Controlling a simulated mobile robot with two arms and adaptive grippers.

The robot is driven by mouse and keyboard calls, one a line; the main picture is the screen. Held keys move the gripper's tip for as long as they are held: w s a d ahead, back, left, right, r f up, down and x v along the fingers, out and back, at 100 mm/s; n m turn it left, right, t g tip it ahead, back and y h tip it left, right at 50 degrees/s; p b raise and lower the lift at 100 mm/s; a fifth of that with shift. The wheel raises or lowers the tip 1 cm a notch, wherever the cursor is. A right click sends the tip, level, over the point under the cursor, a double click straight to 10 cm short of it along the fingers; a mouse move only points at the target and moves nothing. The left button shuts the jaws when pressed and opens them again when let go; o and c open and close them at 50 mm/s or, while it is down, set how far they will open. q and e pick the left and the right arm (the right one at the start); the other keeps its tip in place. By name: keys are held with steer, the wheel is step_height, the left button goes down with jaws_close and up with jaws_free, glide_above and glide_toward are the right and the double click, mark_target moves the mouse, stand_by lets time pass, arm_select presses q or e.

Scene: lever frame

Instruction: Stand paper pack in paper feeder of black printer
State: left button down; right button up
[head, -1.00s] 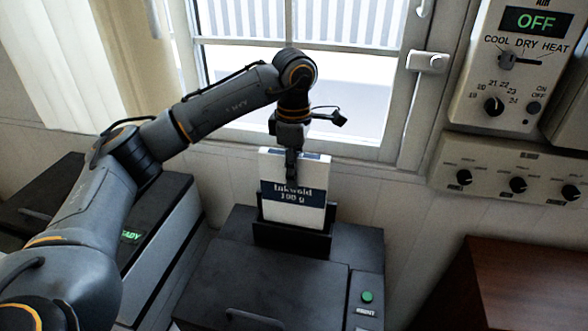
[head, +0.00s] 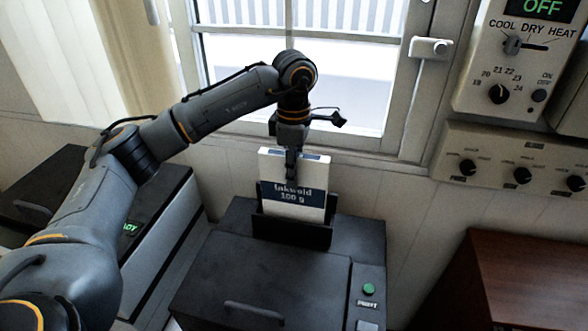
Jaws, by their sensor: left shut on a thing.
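The paper pack (head: 312,197) is white with a dark blue label band. It stands upright in the black paper feeder (head: 291,233) at the back of the black printer (head: 265,275). The feeder's front wall hides the pack's lower edge. My left gripper (head: 291,172) comes down from above and is shut on the pack's top edge, with one finger showing against its front face. The other finger is hidden behind the pack. My right gripper is not in view.
A second dark machine (head: 150,225) with a green display stands at the left, under my left arm. A window (head: 350,90) is behind the printer. Wall control panels (head: 515,165) with knobs hang at the right, above a brown wooden cabinet (head: 530,280).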

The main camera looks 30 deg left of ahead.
arm_select(q)
steer(key=shift+f+b, duration=1.2)
steer(key=shift+f, duration=0.45)
steer(key=c, duration=1.1)
jaws_free()
step_height(320, 180, up, 12)
